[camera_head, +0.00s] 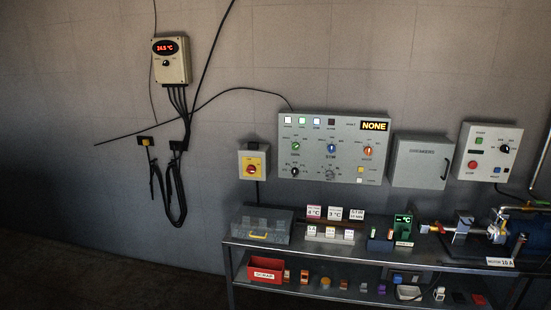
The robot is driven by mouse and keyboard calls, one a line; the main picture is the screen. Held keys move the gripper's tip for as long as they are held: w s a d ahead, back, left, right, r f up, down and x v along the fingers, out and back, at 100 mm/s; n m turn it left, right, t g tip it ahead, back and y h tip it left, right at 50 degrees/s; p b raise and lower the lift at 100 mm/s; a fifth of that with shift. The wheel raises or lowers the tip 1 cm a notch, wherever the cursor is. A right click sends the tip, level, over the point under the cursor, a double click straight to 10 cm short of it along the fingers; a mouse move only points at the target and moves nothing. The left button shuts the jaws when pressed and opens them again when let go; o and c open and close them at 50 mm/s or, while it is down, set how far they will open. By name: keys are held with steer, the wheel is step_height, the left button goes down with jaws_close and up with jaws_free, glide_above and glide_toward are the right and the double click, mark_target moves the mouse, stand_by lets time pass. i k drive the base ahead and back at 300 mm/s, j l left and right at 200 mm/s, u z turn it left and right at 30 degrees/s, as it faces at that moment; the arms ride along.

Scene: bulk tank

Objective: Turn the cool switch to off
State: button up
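A grey control panel (345,185) hangs on the wall right of centre. It carries a green selector knob (296,146), a blue one (332,148) and an orange one (367,150) in a row. The small labels are too blurred to tell for sure which one is the cool switch, and the exact knob positions cannot be read. Below them are two dark dials (327,173). My gripper is not in view.
A metal bench (360,253) with boxes, labelled blocks and a motor (505,235) stands below the panel. A thermostat (172,60) and hanging cables (176,190) are further left. The floor at left looks clear.

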mark_target(295, 146)
steer(key=i+u, duration=0.1)
steer(key=i, duration=0.2)
steer(key=i+j+z, duration=0.5)
steer(key=i+j, duration=0.9)
steer(key=j, duration=0.15)
